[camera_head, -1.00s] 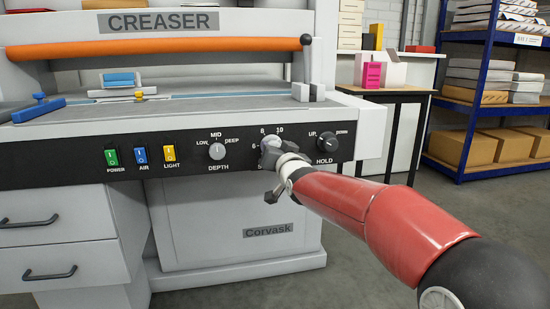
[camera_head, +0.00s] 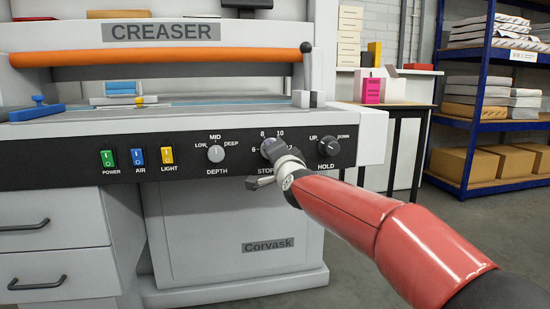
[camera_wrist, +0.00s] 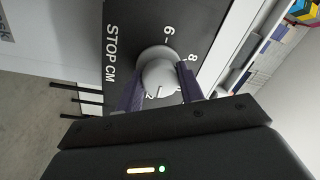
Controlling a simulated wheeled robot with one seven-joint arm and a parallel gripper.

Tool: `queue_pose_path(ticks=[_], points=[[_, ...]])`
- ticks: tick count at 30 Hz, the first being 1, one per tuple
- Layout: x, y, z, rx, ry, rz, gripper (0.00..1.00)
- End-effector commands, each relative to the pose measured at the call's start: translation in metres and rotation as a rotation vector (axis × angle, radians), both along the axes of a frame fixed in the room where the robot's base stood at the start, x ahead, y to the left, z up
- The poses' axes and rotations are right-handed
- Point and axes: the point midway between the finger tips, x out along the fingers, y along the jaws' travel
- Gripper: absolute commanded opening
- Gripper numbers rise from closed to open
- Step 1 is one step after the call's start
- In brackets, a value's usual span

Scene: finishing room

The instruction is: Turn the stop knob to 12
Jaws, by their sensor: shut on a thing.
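The stop knob (camera_head: 268,145) is on the black panel of the creaser, between the depth and hold knobs. In the wrist view the round light-grey knob (camera_wrist: 158,74) sits between the two dark fingers of my gripper (camera_wrist: 160,88), one on each side. My gripper (camera_head: 272,153) is shut on it. A short dark mark on the knob's face points to the bottom of the wrist view, near a partly hidden digit 2. The 6 and 8 labels show at top and upper right there. In the head view my gripper covers most of the knob.
The depth knob (camera_head: 216,153) is to the left and the hold knob (camera_head: 329,147) to the right, close to my gripper. Green, blue and yellow switches (camera_head: 167,156) are further left. A grey lever (camera_head: 306,72) stands above the panel. The floor at right is open.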

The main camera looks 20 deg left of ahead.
Motion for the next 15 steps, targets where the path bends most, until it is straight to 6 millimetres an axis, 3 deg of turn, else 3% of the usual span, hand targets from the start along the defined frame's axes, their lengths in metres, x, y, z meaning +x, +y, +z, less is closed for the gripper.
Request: queue_pose_path(ticks=[15], points=[[-0.0013,0.0013,0.0017,0.03,0.015,0.003,0.15]])
